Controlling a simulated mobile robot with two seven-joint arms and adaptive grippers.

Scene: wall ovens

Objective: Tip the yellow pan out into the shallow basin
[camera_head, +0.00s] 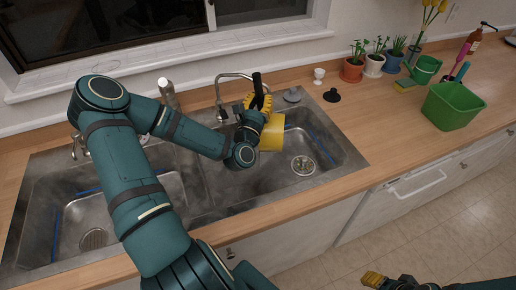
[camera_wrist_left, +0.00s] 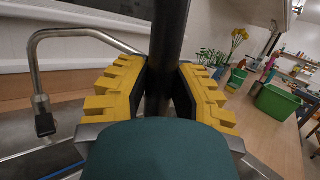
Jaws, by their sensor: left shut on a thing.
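The yellow pan (camera_head: 272,134) is held above the right basin (camera_head: 330,150) of the double sink. The pan is tilted well over on its side, with its black handle (camera_head: 257,88) pointing up. My left gripper (camera_head: 255,104) is shut on the handle. The left wrist view shows the dark handle (camera_wrist_left: 169,45) between the yellow finger pads of my left gripper (camera_wrist_left: 160,92). The inside of the pan is hidden, and I see nothing falling from it. My right gripper (camera_head: 372,279) is low at the right, away from the counter; its opening is unclear.
The faucet (camera_head: 222,95) stands just behind the pan. The left basin (camera_head: 120,205) lies under my left arm. Potted plants (camera_head: 352,69), a green tub (camera_head: 452,106) and a sponge (camera_head: 408,85) stand on the right counter. The counter's front right part is clear.

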